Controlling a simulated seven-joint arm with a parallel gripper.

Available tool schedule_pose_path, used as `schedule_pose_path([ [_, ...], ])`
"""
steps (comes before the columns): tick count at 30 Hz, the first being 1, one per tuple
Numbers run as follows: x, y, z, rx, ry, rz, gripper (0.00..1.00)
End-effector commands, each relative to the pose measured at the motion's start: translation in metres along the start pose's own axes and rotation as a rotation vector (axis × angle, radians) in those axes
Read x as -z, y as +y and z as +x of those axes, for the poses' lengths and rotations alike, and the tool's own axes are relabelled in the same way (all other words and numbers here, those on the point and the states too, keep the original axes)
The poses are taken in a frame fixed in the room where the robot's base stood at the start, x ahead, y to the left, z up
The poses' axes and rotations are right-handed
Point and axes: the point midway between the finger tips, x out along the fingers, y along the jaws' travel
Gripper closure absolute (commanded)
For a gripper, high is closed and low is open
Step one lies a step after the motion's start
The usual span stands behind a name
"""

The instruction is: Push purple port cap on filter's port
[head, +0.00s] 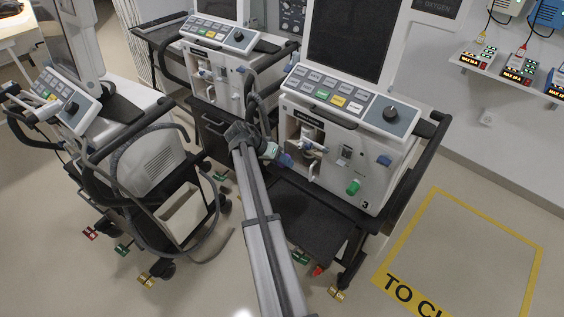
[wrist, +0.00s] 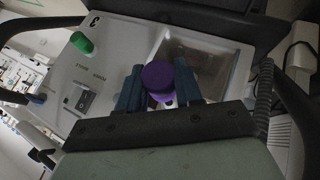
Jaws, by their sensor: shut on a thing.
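The purple port cap (wrist: 158,77) shows in the wrist view between the two blue fingers of my gripper (wrist: 158,90), which is shut on it. A small pale piece shows just below the cap between the fingers; I cannot tell what it is. In the head view my gripper (head: 284,160) is at the front of ventilator 3 (head: 335,165), just left of and below its open recess. White fittings (head: 311,145) show in that recess; I cannot tell which is the filter or its port. The cap is not visible in the head view.
A green knob (head: 353,187) sticks out of ventilator 3's front, and shows in the wrist view (wrist: 81,42). A blue fitting (head: 384,160) is to its right. A second ventilator (head: 225,85) stands behind, and a cart with hoses (head: 150,160) stands left.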

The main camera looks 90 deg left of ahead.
Motion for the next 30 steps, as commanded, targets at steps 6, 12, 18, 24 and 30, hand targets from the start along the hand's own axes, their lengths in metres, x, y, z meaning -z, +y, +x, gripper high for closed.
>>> schedule_pose_path([
  [6, 0.008, -0.001, 0.005, 0.001, 0.0, -0.001, 1.0],
  [12, 0.018, -0.001, 0.01, 0.001, 0.0, -0.002, 1.0],
  [18, 0.028, -0.001, 0.016, 0.002, 0.0, -0.001, 1.0],
  [24, 0.037, -0.001, 0.022, 0.001, 0.0, -0.001, 1.0],
  [30, 0.047, -0.001, 0.028, 0.001, 0.0, -0.002, 1.0],
])
